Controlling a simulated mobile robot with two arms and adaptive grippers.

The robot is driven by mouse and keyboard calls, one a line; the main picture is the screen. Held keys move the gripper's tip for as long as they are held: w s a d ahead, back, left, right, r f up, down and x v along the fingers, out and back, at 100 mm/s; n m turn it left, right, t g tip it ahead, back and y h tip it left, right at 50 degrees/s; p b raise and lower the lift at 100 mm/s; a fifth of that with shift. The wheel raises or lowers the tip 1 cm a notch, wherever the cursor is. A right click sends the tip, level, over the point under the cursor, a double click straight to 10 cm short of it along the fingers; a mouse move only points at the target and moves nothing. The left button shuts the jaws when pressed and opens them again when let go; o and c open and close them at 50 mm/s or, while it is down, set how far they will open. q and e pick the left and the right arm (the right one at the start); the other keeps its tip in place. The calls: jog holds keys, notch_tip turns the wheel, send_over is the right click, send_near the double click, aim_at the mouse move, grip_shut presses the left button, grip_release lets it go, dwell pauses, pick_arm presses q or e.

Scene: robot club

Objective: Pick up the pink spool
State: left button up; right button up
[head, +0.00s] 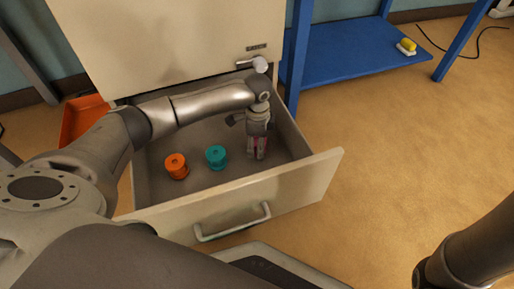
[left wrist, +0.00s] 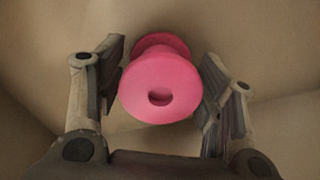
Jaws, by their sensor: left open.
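The pink spool (left wrist: 158,88) stands on the floor of the open drawer, seen from above in the left wrist view. It lies between the two open fingers of my left gripper (left wrist: 160,95), with a gap visible on each side. In the head view my left gripper (head: 258,150) reaches down into the right part of the drawer (head: 285,182) and hides most of the spool. A sliver of pink (head: 263,143) shows beside the fingers. My right gripper is out of view.
A teal spool (head: 216,157) and an orange spool (head: 176,166) stand in the drawer to the left of my gripper. The drawer walls surround them. An orange bin (head: 82,120) is left of the cabinet. A blue shelf (head: 345,50) stands at the right, with open floor before it.

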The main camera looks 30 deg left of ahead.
pick_arm(q)
jog(key=c, duration=0.8)
jog(key=shift+r, duration=0.15)
jog(key=shift+c, duration=0.2)
